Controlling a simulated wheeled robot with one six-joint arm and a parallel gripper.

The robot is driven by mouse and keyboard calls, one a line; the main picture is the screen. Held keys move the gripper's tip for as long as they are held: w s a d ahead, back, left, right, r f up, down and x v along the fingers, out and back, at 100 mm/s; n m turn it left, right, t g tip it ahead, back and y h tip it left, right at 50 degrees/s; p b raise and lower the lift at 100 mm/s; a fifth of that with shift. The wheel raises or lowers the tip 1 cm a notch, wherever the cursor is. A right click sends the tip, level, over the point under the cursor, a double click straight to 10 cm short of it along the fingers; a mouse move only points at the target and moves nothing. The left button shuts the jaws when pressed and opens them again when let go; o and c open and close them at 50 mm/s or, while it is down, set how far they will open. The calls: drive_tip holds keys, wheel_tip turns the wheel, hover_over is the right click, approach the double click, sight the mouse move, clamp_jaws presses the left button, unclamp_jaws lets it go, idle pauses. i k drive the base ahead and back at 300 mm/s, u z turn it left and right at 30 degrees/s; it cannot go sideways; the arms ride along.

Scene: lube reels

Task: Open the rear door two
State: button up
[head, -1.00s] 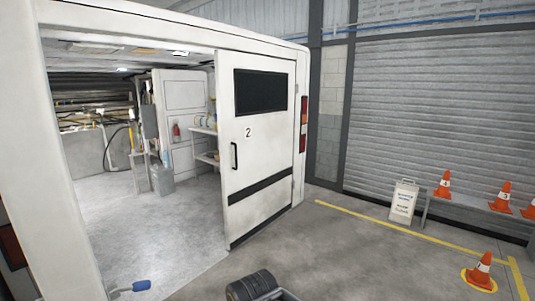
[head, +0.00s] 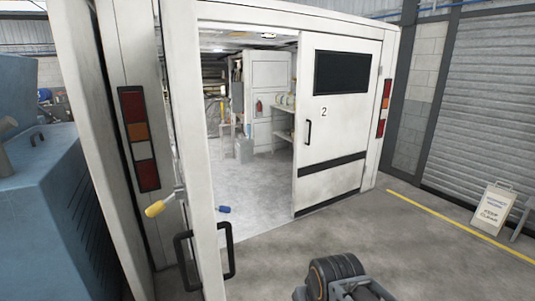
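Rear door two (head: 318,181) is a white panel with a dark window, a black stripe and the number 2. It fills the right half of the van's rear opening and looks shut, in line with the rear frame. Its black vertical handle (head: 307,132) is at its left edge, with nothing touching it. A dark ribbed part of my arm shows at the bottom, apart from the door. My gripper's fingers are not in view.
Another white door (head: 206,190) stands open nearly edge-on at left, with black handles (head: 228,250) and a yellow-ended lever (head: 155,209). A blue machine (head: 50,220) is at far left. A folding sign (head: 492,209) stands right. The floor before door two is clear.

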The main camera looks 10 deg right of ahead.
sight(337, 75)
drive_tip(key=z, duration=0.5)
drive_tip(key=i, duration=1.6)
drive_tip(key=z, duration=0.25)
drive_tip(key=i, duration=2.25)
drive_tip(key=u, duration=0.8)
drive_tip(key=i, duration=0.6)
drive_tip(key=u, duration=0.25)
